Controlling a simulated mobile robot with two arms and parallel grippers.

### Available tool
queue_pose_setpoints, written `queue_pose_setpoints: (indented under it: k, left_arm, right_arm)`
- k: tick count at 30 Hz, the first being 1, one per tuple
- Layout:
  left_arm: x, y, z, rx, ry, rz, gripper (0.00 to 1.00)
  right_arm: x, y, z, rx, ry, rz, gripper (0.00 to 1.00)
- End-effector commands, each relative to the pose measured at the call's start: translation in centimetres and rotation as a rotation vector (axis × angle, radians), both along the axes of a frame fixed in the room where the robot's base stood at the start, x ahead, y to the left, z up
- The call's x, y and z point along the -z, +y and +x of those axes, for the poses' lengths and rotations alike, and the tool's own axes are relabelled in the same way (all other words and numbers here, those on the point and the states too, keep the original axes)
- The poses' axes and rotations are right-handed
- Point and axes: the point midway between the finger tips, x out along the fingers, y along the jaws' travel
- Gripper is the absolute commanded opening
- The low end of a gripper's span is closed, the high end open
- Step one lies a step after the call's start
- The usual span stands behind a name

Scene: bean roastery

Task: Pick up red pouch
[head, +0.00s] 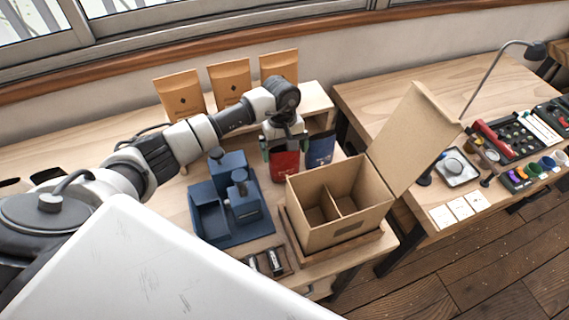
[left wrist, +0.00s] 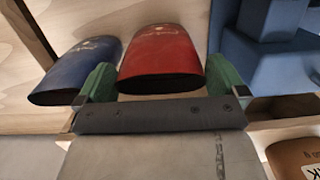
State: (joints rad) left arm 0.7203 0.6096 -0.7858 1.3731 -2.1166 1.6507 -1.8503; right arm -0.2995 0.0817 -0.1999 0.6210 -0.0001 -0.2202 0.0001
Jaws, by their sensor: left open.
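The red pouch (head: 285,167) stands on the wooden bench, left of the open cardboard box. It also shows in the left wrist view (left wrist: 161,55). My left gripper (head: 285,145) is above the pouch, pointing down, and partly hides its top in the head view. In the left wrist view its green fingers (left wrist: 160,78) are open, one on each side of the red pouch. I cannot tell whether either finger touches it. My right gripper is in neither view.
A blue pouch (head: 320,149) stands close beside the red one. A blue machine (head: 243,202) stands to the left. The divided cardboard box (head: 330,236) has its lid raised. Several orange-brown bags (head: 231,83) stand behind on a shelf.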

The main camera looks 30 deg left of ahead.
Motion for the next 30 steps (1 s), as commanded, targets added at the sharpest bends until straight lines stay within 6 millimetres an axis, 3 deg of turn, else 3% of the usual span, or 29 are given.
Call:
queue_pose_setpoints:
  k: [1, 6, 14, 22, 30]
  left_arm:
    - [0.3, -0.1, -0.1, -0.002, 0.007, -0.002, 1.0]
    - [2.5, -0.3, -0.2, 0.0, 0.003, -0.001, 1.0]
    - [3.0, -0.2, -0.1, 0.001, -0.002, 0.0, 1.0]
    - [2.9, -0.2, -0.1, 0.001, 0.0, 0.0, 0.6]
    - [2.7, -0.2, -0.1, 0.001, -0.002, 0.0, 0.6]
  right_arm:
    - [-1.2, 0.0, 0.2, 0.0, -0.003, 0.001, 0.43]
    - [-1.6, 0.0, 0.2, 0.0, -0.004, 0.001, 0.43]
    - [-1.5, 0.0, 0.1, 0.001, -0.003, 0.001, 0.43]
    - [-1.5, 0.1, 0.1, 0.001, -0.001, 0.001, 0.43]
    - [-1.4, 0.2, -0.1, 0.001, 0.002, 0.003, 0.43]
